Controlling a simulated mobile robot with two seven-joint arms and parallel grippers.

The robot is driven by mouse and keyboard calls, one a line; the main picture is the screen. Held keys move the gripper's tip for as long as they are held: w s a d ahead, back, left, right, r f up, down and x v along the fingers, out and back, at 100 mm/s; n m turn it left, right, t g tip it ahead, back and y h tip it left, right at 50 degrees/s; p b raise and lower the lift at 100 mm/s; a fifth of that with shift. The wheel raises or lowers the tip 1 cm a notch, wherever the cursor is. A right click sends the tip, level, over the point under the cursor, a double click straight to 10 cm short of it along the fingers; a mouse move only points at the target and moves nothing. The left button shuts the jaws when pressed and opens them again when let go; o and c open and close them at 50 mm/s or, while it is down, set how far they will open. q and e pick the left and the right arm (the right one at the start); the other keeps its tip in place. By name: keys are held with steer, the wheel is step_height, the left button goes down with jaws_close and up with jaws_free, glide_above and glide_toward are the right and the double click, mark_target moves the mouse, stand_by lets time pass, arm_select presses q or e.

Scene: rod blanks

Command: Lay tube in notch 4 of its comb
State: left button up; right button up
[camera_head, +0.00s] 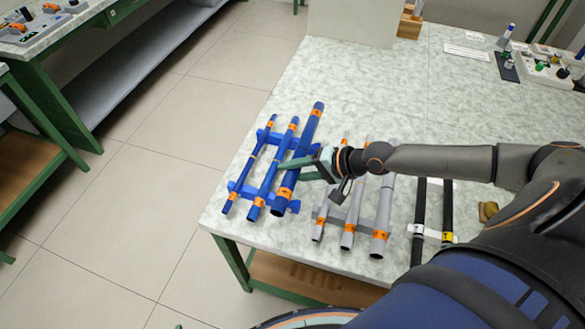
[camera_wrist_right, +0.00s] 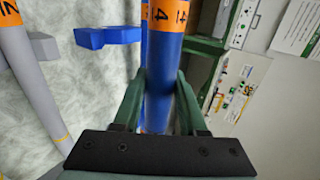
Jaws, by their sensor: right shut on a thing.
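A thick blue tube (camera_head: 299,150) with orange bands, one marked 4, is held in my right gripper (camera_head: 302,170). The tube also fills the middle of the right wrist view (camera_wrist_right: 160,75), with green fingers on both sides of it. In the head view it lies over the right side of the blue comb (camera_head: 292,206), roughly parallel to two thinner blue tubes (camera_head: 268,172) in that comb. I cannot tell whether it touches the notch, as the gripper and tube cover that part. My left gripper is not in view.
Just right, a grey comb (camera_head: 334,214) carries several grey tubes (camera_head: 355,212), partly under my right arm. Further right are black rods (camera_head: 418,215) on a white holder. The table's left edge is close to the blue comb.

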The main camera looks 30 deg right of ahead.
steer(key=shift+r, duration=0.1)
steer(key=shift+p, duration=0.3)
step_height(320, 180, down, 6)
steer(key=b, duration=0.5)
steer(key=shift+f+b, duration=0.5)
steer(key=shift+b, duration=0.15)
steer(key=o, duration=1.1)
steer(key=shift+c, duration=0.2)
